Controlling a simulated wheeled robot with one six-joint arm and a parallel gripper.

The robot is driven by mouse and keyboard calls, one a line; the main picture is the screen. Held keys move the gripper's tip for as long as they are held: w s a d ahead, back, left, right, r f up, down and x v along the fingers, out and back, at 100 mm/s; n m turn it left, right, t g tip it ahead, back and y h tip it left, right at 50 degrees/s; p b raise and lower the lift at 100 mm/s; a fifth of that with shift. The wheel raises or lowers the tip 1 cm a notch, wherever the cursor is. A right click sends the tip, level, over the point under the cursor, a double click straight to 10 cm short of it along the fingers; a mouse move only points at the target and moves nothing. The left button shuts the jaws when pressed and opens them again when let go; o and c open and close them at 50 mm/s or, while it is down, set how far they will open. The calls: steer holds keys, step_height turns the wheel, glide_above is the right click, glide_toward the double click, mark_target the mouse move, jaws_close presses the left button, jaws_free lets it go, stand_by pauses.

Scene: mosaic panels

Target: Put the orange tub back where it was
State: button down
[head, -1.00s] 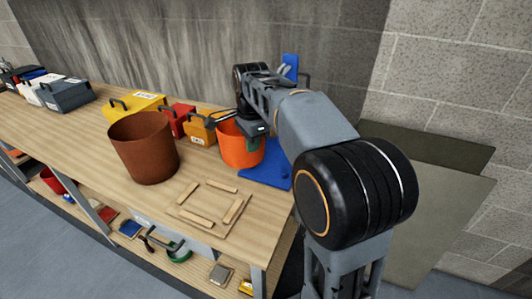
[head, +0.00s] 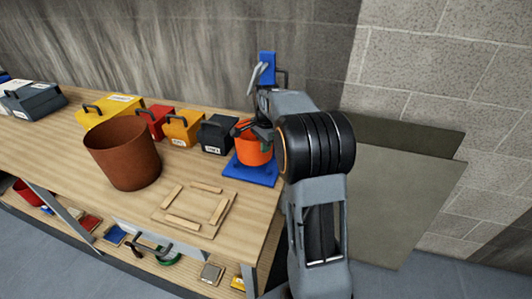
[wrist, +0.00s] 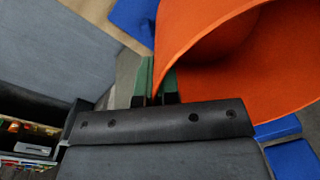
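The orange tub (head: 254,152) is upright over the blue base (head: 262,179) near the right end of the workbench. I cannot tell whether its bottom touches the base. My gripper (head: 264,134) is at the tub's right rim, seen partly behind my arm. In the wrist view, the green-padded fingers of my gripper (wrist: 153,88) are closed on the rim of the tub (wrist: 205,30). Parts of the blue base (wrist: 295,158) show around the tub there.
A brown bucket (head: 122,153) stands to the left, with a square wooden frame (head: 195,209) in front. Yellow (head: 107,112), red (head: 152,122), orange (head: 183,129) and black (head: 217,135) boxes line the back. A blue upright (head: 267,68) rises behind my arm.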

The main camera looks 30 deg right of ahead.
mark_target(266, 162)
steer(key=shift+w+d+f, duration=0.1)
steer(key=shift+d+f, duration=0.05)
steer(key=shift+f, duration=0.8)
steer(key=shift+d+f, duration=0.15)
steer(key=shift+f, duration=0.75)
steer(key=c, duration=1.8)
jaws_free()
steer(key=shift+f, duration=0.15)
steer(key=o, duration=0.4)
steer(key=shift+o, duration=0.2)
